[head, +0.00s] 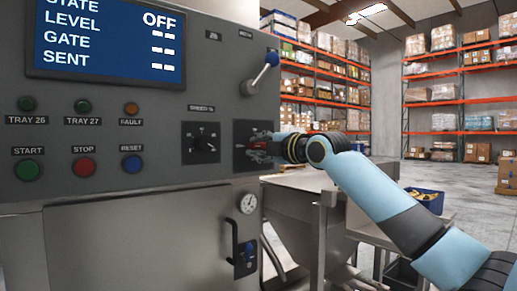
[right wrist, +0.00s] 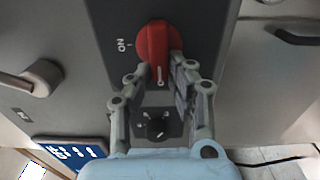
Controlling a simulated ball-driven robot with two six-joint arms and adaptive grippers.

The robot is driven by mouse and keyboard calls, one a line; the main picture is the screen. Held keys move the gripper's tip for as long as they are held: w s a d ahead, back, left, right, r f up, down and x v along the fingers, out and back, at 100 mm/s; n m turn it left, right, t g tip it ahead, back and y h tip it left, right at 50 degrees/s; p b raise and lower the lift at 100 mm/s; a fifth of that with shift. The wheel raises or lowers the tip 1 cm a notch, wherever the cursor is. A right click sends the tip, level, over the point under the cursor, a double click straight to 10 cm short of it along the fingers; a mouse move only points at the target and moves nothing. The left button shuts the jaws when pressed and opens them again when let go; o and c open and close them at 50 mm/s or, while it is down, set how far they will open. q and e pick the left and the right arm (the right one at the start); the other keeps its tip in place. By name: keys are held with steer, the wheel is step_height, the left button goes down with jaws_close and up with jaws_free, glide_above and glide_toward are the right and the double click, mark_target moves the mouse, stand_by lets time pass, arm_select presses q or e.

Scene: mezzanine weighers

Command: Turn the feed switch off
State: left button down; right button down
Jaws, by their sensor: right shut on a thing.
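The feed switch is a red rotary knob (right wrist: 156,42) on a dark plate, seen in the right wrist view with a white pointer mark toward my gripper's side and a label to its left that seems to read ON. In the head view the switch plate (head: 242,131) is on the panel's right side, its knob mostly hidden by my gripper. My right gripper (head: 266,147) is shut on the knob, one finger on each side. The display (head: 105,38) shows STATE OFF, with dashes on other lines. My left gripper is not in view.
Left of the switch is the SPEED dial (head: 202,142). Lamps and START (head: 29,169), STOP (head: 83,168) and RESET (head: 132,164) buttons are further left. A gauge (head: 248,203) and handle are below. A blue bin (head: 428,200) stands behind my arm.

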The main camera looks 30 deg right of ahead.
steer(key=shift+f, duration=0.15)
steer(key=c, duration=1.2)
jaws_free()
steer(key=shift+c, duration=0.2)
steer(key=s, duration=0.7)
steer(key=shift+s+d, duration=0.25)
